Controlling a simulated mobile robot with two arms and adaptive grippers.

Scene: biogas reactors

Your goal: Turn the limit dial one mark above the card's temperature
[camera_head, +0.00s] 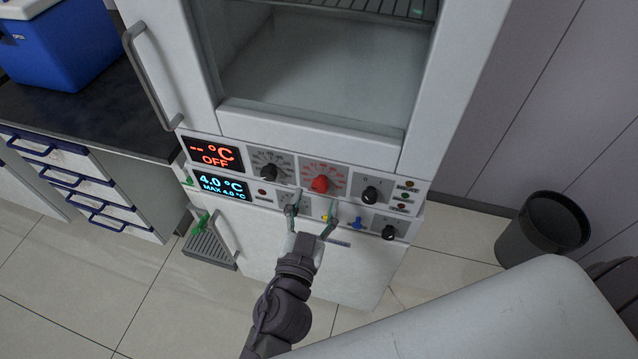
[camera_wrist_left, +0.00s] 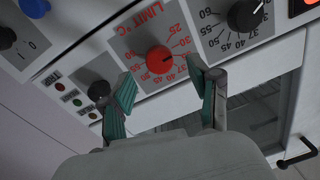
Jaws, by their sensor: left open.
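The limit dial is a red knob (camera_head: 320,184) on the upper control panel of a white cabinet. My left gripper (camera_head: 311,212) is open in front of the panel, just below the red dial in the head view. In the left wrist view its teal-padded fingers (camera_wrist_left: 164,84) stand apart, with the dial seen between and beyond them. No card is visible. My right gripper is not in view.
A black temperature dial (camera_head: 269,172) sits left of the red one, a black switch (camera_head: 370,194) right. A red display (camera_head: 212,153) reads "-- °C OFF"; a blue display (camera_head: 221,186) reads 4.0 °C. Lower-panel knobs include a blue one (camera_head: 356,223). A black bin (camera_head: 543,228) stands right.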

